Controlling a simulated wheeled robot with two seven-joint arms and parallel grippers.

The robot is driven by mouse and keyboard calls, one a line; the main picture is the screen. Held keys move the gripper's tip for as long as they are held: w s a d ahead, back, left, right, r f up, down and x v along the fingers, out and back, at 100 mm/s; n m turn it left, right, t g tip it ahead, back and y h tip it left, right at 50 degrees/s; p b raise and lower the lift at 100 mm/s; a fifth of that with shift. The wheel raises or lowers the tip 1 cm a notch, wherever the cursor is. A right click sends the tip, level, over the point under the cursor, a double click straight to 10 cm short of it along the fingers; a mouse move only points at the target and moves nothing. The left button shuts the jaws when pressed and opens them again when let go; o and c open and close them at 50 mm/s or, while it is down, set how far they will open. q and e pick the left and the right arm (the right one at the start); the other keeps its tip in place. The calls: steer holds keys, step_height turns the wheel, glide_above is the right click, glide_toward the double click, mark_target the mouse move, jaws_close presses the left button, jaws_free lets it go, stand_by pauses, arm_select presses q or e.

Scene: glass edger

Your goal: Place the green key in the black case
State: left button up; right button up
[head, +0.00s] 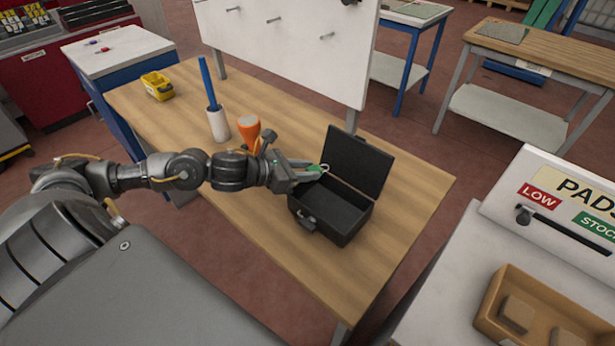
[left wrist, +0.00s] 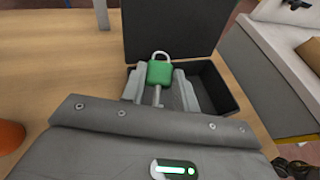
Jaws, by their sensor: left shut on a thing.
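The green key (left wrist: 160,72) has a green head with a silver ring at its far end and a metal shaft pointing back toward my wrist. My left gripper (left wrist: 160,90) is shut on it, with a finger on each side. In the head view my left gripper (head: 308,171) reaches in from the left over the rear left part of the case, and a bit of the green key (head: 319,167) shows at its tips. The black case (head: 331,238) stands open on the wooden table, its lid (head: 359,160) raised at the back. The visible part of its inside looks empty. My right gripper is out of view.
The wooden table (head: 405,215) also holds an orange object (head: 249,128), a white holder (head: 218,125) with a blue rod, and a yellow bin (head: 157,86) farther left. A white board (head: 290,45) stands behind. A pads station with a brown tray (head: 495,290) is at right.

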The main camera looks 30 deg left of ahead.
arm_select(q)
steer(key=shift+d+f, duration=0.15)
step_height(320, 180, down, 3)
steer(key=shift+w+d+r+p, duration=0.1)
steer(key=shift+w+d+p, duration=0.05)
steer(key=shift+p, duration=0.8)
steer(key=shift+f, duration=0.3)
steer(key=shift+f, duration=0.1)
steer(key=shift+f+b, duration=0.5)
steer(key=shift+b, duration=0.3)
steer(key=o, duration=1)
steer(key=shift+c, duration=0.2)
